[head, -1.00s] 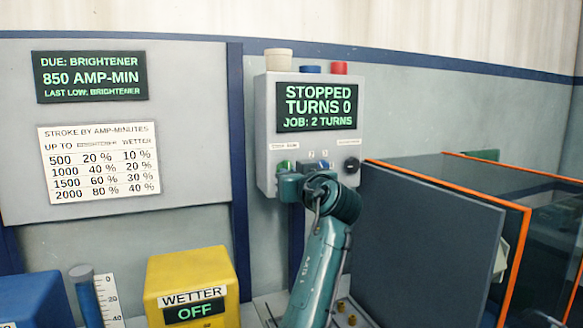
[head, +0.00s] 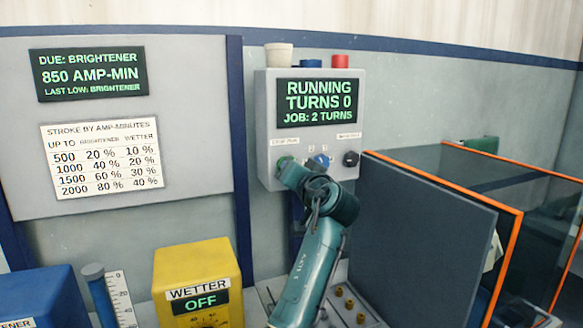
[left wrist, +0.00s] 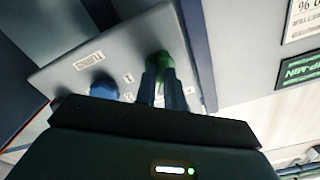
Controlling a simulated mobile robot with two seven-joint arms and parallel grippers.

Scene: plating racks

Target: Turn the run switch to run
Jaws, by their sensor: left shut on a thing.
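The grey control box (head: 265,115) hangs on the back wall in the head view. Its display (head: 317,101) reads RUNNING, TURNS 0, JOB: 2 TURNS. Below it sit a green switch knob (head: 284,160) at the left, a blue selector knob (head: 321,160) and a black knob (head: 351,159). My left gripper (head: 286,168) is at the green knob and partly hides it. In the left wrist view my two fingers (left wrist: 162,84) are shut on the green knob (left wrist: 164,62), with the blue knob (left wrist: 103,90) beside them. My right gripper is not in view.
A dark panel (head: 420,240) and an orange-edged clear tank (head: 510,225) stand right of my arm. A yellow WETTER unit (head: 165,265) reading OFF and a blue unit (head: 45,295) stand at lower left. A beige, a blue and a red cap top the box.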

